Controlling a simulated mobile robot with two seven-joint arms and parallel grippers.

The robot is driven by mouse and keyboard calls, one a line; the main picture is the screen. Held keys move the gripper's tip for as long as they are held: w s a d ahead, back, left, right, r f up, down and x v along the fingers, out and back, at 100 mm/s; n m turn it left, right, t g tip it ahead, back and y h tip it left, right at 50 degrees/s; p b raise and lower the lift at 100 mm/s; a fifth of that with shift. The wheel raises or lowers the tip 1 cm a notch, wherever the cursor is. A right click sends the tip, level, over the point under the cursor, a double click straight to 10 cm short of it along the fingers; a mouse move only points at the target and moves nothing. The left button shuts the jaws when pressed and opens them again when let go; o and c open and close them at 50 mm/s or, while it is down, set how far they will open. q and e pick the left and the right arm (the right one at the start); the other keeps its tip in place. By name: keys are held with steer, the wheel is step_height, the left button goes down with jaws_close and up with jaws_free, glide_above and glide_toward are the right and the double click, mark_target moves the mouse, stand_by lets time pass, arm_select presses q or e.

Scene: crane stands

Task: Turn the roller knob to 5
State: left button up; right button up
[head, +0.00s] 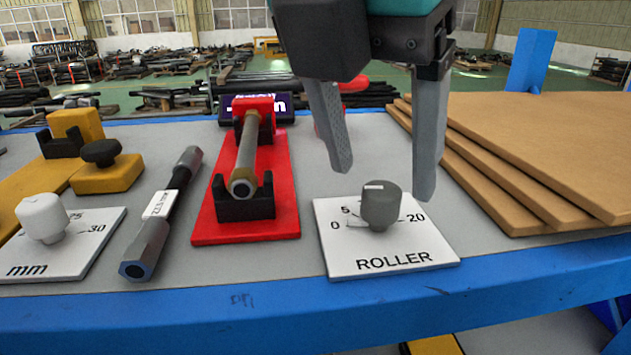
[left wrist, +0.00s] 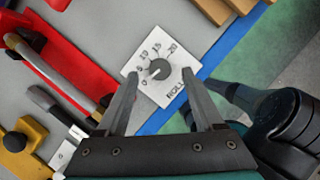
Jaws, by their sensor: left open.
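The roller knob (head: 381,206) is a short dark grey cylinder on a white plate (head: 345,262) marked ROLLER, with a scale from 0 to 20. It also shows in the left wrist view (left wrist: 160,70). A white mark on its top points toward the low end of the scale; I cannot read its exact value. My left gripper (head: 383,184) is open above the plate, pointing down. Its fingertips are on either side of the knob in both views, and gaps show between them and the knob. I do not see my right gripper.
A red stand (head: 206,226) holding a rod is left of the plate. A dark tool (head: 151,245) and a plate with a white knob (head: 42,218) lie farther left. Stacked brown boards (head: 560,140) are at the right. The table's blue front edge (head: 240,305) is close to the plate.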

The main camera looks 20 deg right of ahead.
mark_target(380, 207)
arm_select(q)
steer(key=shift+b+x, duration=0.5)
steer(key=shift+x, duration=0.85)
jaws_close()
